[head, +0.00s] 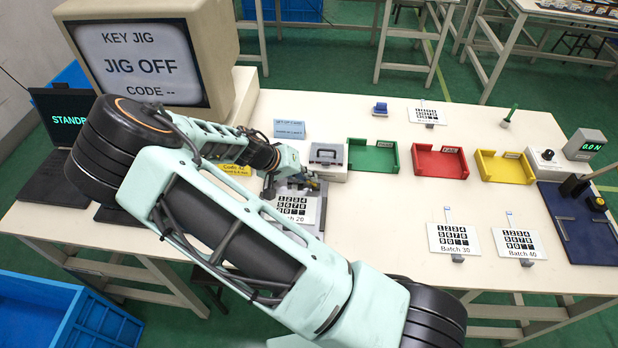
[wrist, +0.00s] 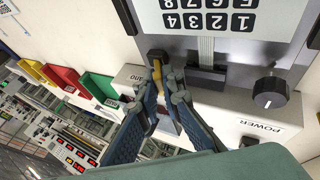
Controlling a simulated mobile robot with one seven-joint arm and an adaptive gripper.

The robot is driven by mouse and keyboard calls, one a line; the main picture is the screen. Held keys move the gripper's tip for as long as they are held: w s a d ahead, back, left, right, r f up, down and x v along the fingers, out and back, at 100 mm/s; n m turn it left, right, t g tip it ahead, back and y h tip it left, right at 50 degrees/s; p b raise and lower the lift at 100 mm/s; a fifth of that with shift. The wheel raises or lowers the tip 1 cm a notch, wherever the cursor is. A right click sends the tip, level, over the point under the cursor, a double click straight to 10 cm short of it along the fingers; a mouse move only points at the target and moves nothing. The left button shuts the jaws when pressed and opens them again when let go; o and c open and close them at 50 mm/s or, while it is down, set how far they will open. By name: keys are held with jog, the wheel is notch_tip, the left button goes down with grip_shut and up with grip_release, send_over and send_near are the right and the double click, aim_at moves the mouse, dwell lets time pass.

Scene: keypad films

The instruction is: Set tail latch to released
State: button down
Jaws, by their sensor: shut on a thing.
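My gripper (wrist: 166,84) is at the jig, with its fingers shut on a small yellow lever with a black end, which I take to be the tail latch (wrist: 156,66). The lever stands beside the black slot (wrist: 206,78) where the film's grey tail goes in. The keypad film (wrist: 225,20) lies on the jig plate, and in the head view it is the Batch 20 film (head: 293,208). In the head view my gripper (head: 309,184) is small and partly hidden by my arm, and the latch cannot be made out there.
The jig has a black power knob (wrist: 269,93). The monitor (head: 140,62) reads JIG OFF. Green (head: 373,166), red (head: 440,173) and yellow (head: 504,178) trays stand right of the jig. Batch 30 (head: 453,238) and Batch 40 (head: 517,243) films lie nearer, with bare table around them.

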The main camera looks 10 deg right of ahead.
jog(key=c, duration=2.1)
grip_release()
jog(key=shift+r, duration=0.1)
